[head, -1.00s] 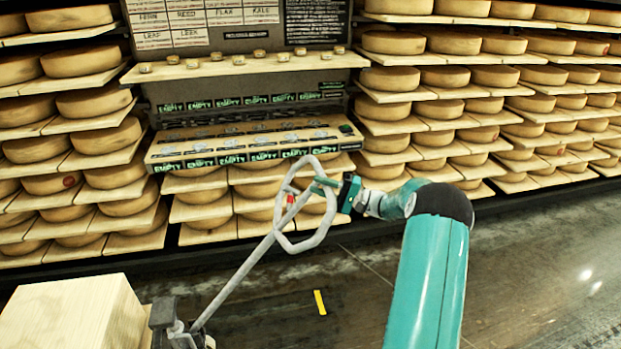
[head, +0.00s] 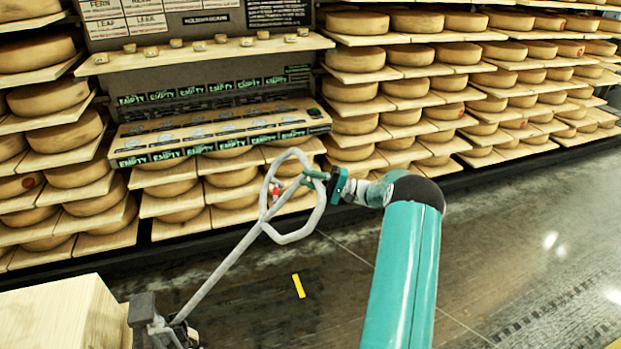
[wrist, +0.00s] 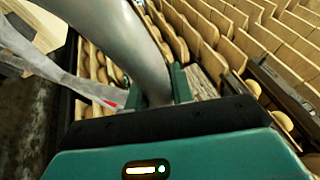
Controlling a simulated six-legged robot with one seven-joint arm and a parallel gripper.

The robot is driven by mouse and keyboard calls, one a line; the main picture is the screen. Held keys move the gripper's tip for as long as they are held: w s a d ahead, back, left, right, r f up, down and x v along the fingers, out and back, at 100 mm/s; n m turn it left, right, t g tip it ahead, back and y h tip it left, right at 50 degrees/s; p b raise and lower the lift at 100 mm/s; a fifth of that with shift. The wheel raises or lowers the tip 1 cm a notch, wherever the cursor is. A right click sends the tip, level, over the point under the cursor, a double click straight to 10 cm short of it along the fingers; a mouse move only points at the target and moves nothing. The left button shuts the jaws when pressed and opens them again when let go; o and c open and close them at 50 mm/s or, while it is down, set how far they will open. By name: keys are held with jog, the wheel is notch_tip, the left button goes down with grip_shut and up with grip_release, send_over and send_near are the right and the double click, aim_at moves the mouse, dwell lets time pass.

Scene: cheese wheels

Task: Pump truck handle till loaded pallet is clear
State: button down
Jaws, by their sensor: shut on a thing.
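The truck handle (head: 216,275) is a grey bar that rises from lower left and ends in a loop (head: 292,238) with a small red part. My gripper (head: 316,180) is shut on the right side of the loop. In the wrist view the grey loop tube (wrist: 146,50) passes between the two green fingers of my gripper (wrist: 158,88). The handle leans to the right, up from the dark truck base (head: 160,330) at the bottom edge. A pale wooden block (head: 60,318) stands beside the base, cut off by the frame. The pallet and forks cannot be seen.
Shelves of cheese wheels (head: 420,90) line the back wall. A yellow strip (head: 298,286) lies on the dark floor, which is clear to the right.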

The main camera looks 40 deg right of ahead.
jog(key=c, duration=1.2)
grip_release()
jog(key=shift+a+f, duration=0.15)
jog(key=shift+f, duration=0.1)
jog(key=shift+r, duration=0.1)
jog(key=shift+s+d, duration=0.15)
jog(key=shift+d, duration=0.1)
jog(key=v, duration=1.3)
jog(key=shift+s, duration=0.1)
